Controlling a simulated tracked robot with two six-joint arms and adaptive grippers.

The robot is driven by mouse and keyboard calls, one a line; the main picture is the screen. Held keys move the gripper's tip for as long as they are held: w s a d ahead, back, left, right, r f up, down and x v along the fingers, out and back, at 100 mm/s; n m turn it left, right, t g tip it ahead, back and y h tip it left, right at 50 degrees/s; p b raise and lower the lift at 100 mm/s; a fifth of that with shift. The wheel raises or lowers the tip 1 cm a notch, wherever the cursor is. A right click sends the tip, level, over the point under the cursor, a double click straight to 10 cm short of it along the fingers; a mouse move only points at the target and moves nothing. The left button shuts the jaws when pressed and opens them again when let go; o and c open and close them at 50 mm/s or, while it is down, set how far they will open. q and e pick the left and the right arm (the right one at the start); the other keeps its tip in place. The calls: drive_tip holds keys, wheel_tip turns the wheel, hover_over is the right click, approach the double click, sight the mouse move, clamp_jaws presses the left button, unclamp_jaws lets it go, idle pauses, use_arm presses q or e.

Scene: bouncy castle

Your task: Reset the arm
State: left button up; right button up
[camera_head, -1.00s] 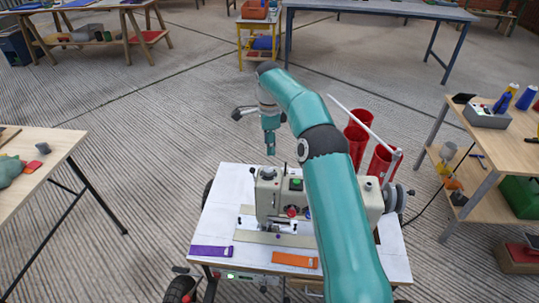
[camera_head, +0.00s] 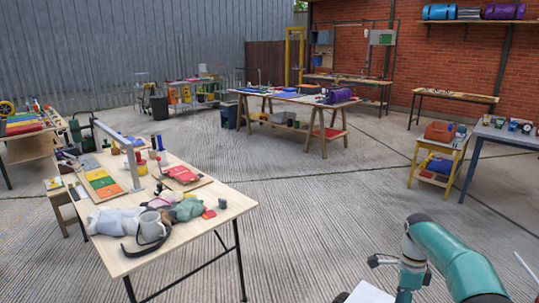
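My teal arm (camera_head: 455,258) comes in from the lower right corner and bends at a dark joint; I take it for my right arm. Its wrist points down toward the bottom edge. A small dark grey part (camera_head: 382,260) sticks out to the left of the wrist. It may be the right gripper, but I cannot make out its fingers or anything held. My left gripper is not in view.
A trestle table (camera_head: 285,97) stands further back. A small yellow table (camera_head: 436,163) and a blue-legged table (camera_head: 510,137) are at the right. The concrete floor between is open.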

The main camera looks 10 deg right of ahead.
drive_tip(key=s+a+f+n+g+y+p, duration=0.15)
drive_tip(key=s+a+f+n, duration=0.4)
drive_tip(key=a+f, duration=0.6)
drive_tip(key=s+a+f+n+t+p, duration=0.1)
drive_tip(key=s+a+f+n+t, duration=0.1)
drive_tip(key=s+a+n, duration=0.6)
drive_tip(key=s+a+f+n+t+y, duration=0.1)
drive_tip(key=s+a+f+n+t, duration=0.1)
drive_tip(key=s+a+f+n, duration=0.3)
drive_tip(key=s+a+n, duration=0.3)
drive_tip(key=s+a, duration=0.1)
drive_tip(key=s, duration=0.2)
drive_tip(key=shift+s+f+p, duration=0.15)
drive_tip(key=shift+f+p, duration=0.05)
drive_tip(key=shift+p, duration=0.2)
